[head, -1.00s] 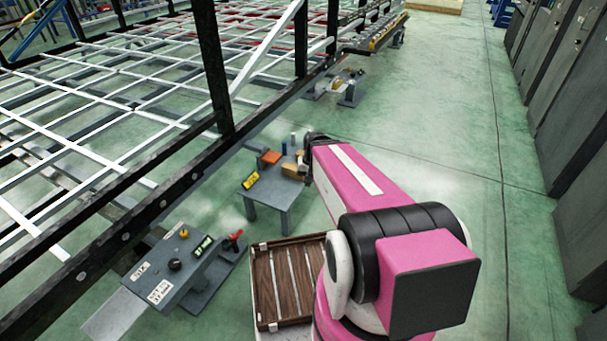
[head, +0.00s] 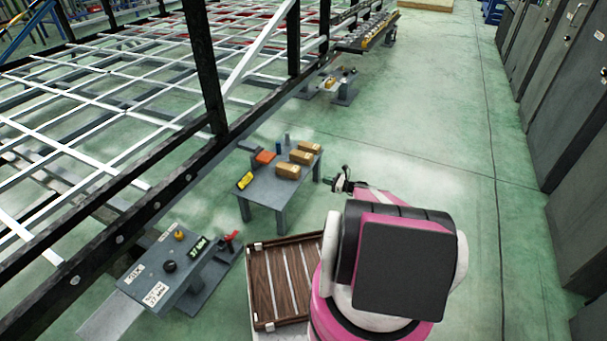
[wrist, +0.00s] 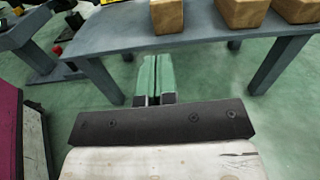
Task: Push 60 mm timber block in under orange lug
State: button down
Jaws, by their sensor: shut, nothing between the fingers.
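Several timber blocks stand on a grey table: a near one (head: 288,172), a middle one (head: 301,157) and a far one (head: 309,147). I cannot tell which is the 60 mm one. The orange lug (head: 265,157) is at the table's left side, left of the blocks and apart from them. My gripper (head: 343,180) is off the table's right side, shut and empty. In the wrist view the shut fingers (wrist: 156,60) point toward the table edge, below the blocks (wrist: 167,16). The lug is not visible there.
The grey table (head: 257,187) also carries a yellow item (head: 245,181) and a blue cylinder (head: 279,148). The chassis frame (head: 150,212) runs along the left. A control stand (head: 168,268) and a brown slatted tray (head: 262,290) are nearer. The floor at right is clear.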

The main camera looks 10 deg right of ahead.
aim_at(299, 171)
jog(key=x, duration=1.3)
jog(key=shift+w+f, duration=0.1)
jog(key=shift+w, duration=0.4)
